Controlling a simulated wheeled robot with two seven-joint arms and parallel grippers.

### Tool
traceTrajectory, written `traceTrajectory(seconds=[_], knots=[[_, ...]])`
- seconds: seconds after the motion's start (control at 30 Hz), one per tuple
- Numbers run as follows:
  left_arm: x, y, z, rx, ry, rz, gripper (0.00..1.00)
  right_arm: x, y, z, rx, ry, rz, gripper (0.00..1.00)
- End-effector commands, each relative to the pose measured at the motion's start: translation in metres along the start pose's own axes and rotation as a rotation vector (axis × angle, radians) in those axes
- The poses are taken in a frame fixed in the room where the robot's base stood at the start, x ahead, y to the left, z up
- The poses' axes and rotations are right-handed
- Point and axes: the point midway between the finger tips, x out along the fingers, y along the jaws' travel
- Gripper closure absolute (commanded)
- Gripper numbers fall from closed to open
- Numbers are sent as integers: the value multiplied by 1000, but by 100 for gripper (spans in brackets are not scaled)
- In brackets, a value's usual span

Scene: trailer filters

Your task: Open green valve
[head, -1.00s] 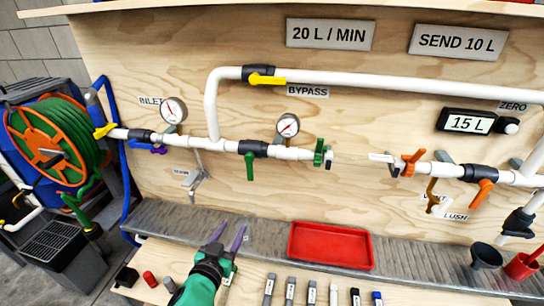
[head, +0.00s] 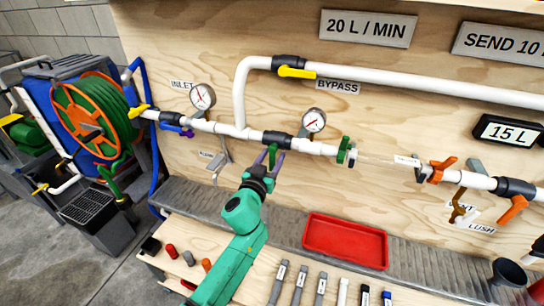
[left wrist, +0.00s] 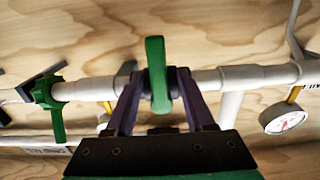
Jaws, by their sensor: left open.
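The green valve has a green lever handle (left wrist: 157,75) on the white pipe. My right gripper is not in view.
A green winged fitting (head: 345,151) sits on the same pipe to the right, with a clear tube beyond it. Gauges (head: 314,120) stand above the pipe. A yellow bypass lever (head: 297,72) is higher up. A red tray (head: 346,241) and several small tools lie below.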

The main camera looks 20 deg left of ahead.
Motion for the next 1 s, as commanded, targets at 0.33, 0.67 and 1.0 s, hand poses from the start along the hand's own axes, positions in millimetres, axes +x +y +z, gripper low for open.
traceTrajectory(seconds=[0.33, 0.67, 1.0], knots=[[0, 0, 0, 1, 0, 0, 100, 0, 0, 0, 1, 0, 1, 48], [0, 0, 0, 1, 0, 1, 100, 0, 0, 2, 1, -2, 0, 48], [-1, 0, 0, 1, 0, 1, 100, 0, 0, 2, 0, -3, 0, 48]])
